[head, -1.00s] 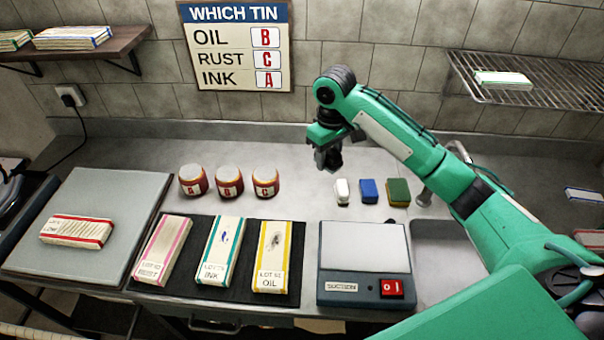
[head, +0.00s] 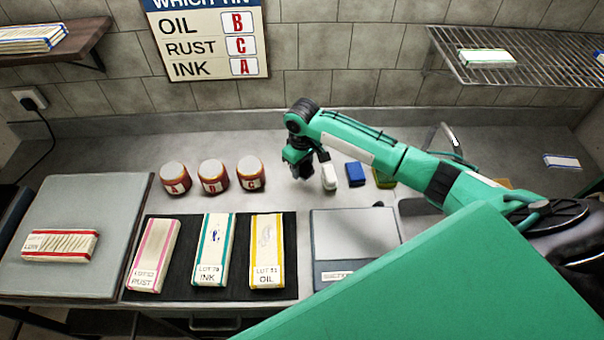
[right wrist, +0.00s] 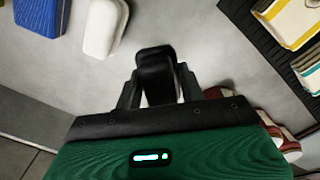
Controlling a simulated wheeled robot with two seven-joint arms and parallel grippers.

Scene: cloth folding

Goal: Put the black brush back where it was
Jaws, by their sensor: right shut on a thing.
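My right gripper (head: 303,172) is low over the counter, just left of the white brush (head: 329,177). In the right wrist view the jaws (right wrist: 157,85) are shut on the black brush (right wrist: 155,62), which stands out between the fingers. In the head view the brush blends with the dark gripper, and I cannot tell whether it touches the counter. The blue brush (head: 355,174) and a green block (head: 385,179), partly behind my arm, continue the row to the right. The white brush (right wrist: 102,28) and blue brush (right wrist: 40,14) show apart from the jaws. My left gripper is out of view.
Three lettered tins (head: 213,176) stand left of the gripper. Three striped packets (head: 213,250) lie on a black mat (head: 190,232) in front. A suction box (head: 350,240) sits front right, partly hidden by my arm. Bare counter (head: 285,195) lies between tins and brushes.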

